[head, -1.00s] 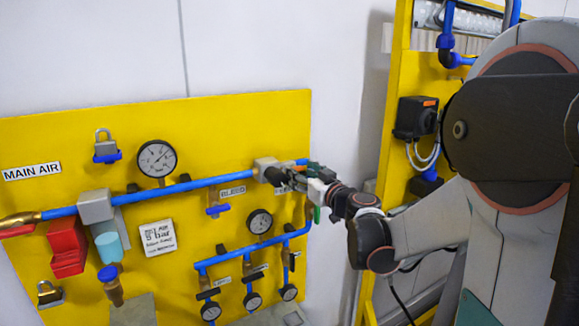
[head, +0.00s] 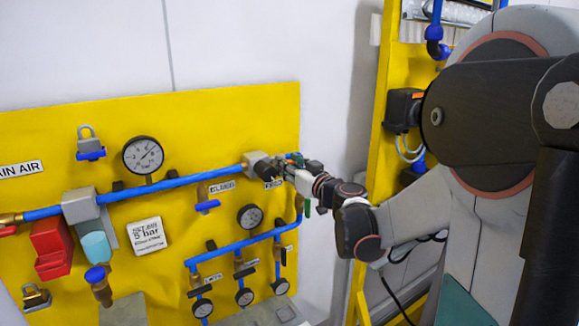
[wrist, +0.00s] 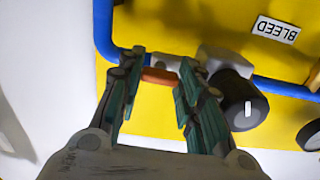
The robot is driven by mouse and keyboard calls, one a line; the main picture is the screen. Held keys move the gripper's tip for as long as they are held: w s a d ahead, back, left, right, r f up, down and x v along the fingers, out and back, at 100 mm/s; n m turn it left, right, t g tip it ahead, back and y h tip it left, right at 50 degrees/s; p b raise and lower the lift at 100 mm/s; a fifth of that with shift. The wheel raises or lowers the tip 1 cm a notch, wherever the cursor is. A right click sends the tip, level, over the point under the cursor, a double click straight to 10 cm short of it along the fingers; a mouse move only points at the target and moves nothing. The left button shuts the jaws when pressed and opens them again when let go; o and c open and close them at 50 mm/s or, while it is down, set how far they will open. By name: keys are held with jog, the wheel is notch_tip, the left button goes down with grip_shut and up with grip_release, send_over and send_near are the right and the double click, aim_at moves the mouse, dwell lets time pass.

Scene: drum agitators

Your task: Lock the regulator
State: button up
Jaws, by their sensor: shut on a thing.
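The regulator (head: 257,160) is a grey block on the blue pipe at the right of the yellow panel, with a black knob. In the wrist view the black knob (wrist: 240,100), with a white mark, stands right of my fingers, beside the grey body (wrist: 222,62). My gripper (head: 290,163) is at the regulator's right side. In the wrist view its teal-padded fingers (wrist: 160,80) are closed on the two ends of a small orange-red piece (wrist: 160,76) beside the body. How this piece joins the regulator is partly hidden.
Padlocks hang at the panel's left, one with a blue base (head: 90,147) and one brass (head: 36,297). A large gauge (head: 143,155) and a lower manifold with small gauges (head: 248,217) are near. A yellow frame (head: 388,130) stands right, beside my arm.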

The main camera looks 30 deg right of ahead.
jog(key=shift+m+b, duration=2.05)
jog(key=shift+m, duration=6.65)
jog(key=o, duration=1.1)
jog(key=shift+c, duration=0.2)
